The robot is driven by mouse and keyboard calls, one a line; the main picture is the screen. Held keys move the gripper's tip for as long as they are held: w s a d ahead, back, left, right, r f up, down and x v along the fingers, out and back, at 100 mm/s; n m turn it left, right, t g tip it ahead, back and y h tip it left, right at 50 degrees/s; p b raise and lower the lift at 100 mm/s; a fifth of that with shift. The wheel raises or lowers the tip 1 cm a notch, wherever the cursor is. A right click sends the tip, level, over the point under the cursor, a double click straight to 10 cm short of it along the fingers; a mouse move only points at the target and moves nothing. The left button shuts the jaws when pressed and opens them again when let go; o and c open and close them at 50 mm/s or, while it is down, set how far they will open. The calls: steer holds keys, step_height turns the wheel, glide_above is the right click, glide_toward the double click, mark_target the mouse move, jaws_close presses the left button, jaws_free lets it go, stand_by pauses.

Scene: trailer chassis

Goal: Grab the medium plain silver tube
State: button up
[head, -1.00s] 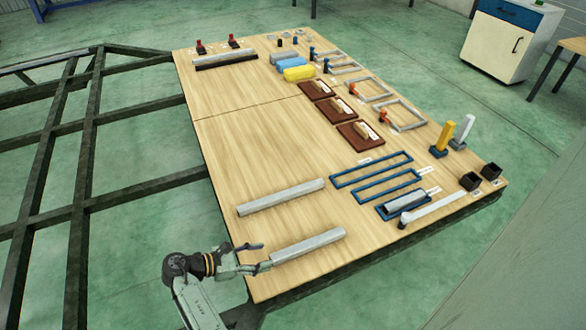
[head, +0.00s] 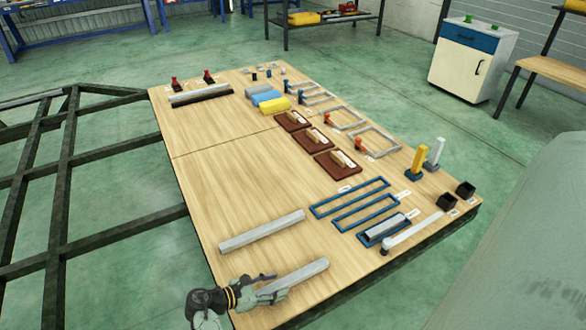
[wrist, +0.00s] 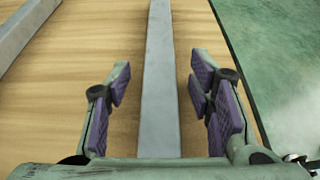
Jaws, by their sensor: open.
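A plain silver tube (head: 302,278) lies at the front edge of the table. A similar, slightly longer-looking silver tube (head: 262,231) lies behind it, roughly parallel. A short silver tube (head: 387,227) rests in a small blue frame at the right. My gripper (head: 265,287) is open at the left end of the front tube. In the wrist view, that tube (wrist: 160,80) runs lengthwise between the open purple-padded fingers of my gripper (wrist: 160,82), with a gap on each side. The other tube (wrist: 22,30) shows at upper left. Whether the fingertips are below the tube's top is unclear.
The wooden table (head: 225,175) has free room at its middle left. Blue rectangular frames (head: 350,197) and a white-grey bar (head: 412,232) lie to the right. Brown boards (head: 312,140) lie farther back. A dark metal chassis (head: 60,180) stands left of the table.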

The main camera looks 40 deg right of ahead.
steer(key=shift+c, duration=0.3)
jaws_close()
stand_by(0.4)
